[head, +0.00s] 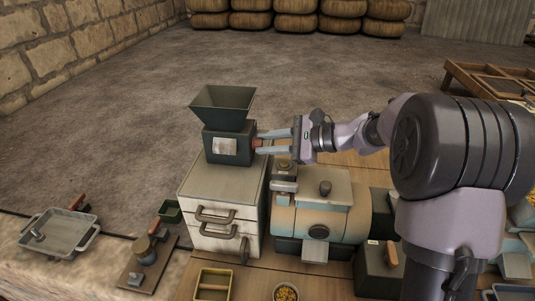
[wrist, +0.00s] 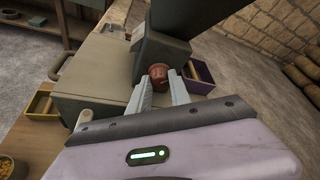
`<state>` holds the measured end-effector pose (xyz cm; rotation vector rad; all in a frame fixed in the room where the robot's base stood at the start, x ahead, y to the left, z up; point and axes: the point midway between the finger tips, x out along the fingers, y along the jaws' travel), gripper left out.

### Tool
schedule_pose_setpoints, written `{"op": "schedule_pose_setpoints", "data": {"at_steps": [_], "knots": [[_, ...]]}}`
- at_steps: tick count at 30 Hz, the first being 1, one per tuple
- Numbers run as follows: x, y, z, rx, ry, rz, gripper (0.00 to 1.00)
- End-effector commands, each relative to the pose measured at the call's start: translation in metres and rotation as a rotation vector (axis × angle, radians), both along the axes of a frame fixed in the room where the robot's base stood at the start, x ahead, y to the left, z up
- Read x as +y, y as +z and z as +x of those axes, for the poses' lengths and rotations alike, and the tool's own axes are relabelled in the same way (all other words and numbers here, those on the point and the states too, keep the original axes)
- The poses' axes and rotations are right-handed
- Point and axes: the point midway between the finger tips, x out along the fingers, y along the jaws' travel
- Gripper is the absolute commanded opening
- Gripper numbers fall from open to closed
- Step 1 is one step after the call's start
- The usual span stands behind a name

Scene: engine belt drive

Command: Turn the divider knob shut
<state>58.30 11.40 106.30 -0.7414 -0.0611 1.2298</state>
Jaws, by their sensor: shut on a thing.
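A dark green box with a flared hopper (head: 222,105) stands on a pale drawer cabinet (head: 222,190). A reddish-brown knob (head: 256,143) sticks out of the box's right side, and I take it for the divider knob. In the wrist view the knob (wrist: 158,73) sits between the fingertips, its round face toward the camera. My gripper (head: 264,143) reaches in from the right and is shut on the knob. In the wrist view my gripper (wrist: 166,74) has a finger on each side of it. The divider inside the box is hidden.
A cream and tan machine drum (head: 318,215) stands right of the cabinet, below my arm. A metal tray (head: 58,233) lies at the far left. A small yellow-rimmed box (head: 213,284) and a bowl of yellow bits (head: 286,292) sit in front.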

Motion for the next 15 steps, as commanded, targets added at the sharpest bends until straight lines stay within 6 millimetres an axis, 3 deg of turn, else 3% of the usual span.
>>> {"op": "schedule_pose_setpoints", "data": {"at_steps": [1, 15], "knots": [[0.0001, -0.0068, -0.0013, -0.04, 0.0, -0.009, 0.0], [0.0005, -0.0041, -0.0037, -0.448, 0.0, -0.089, 0.0]]}}
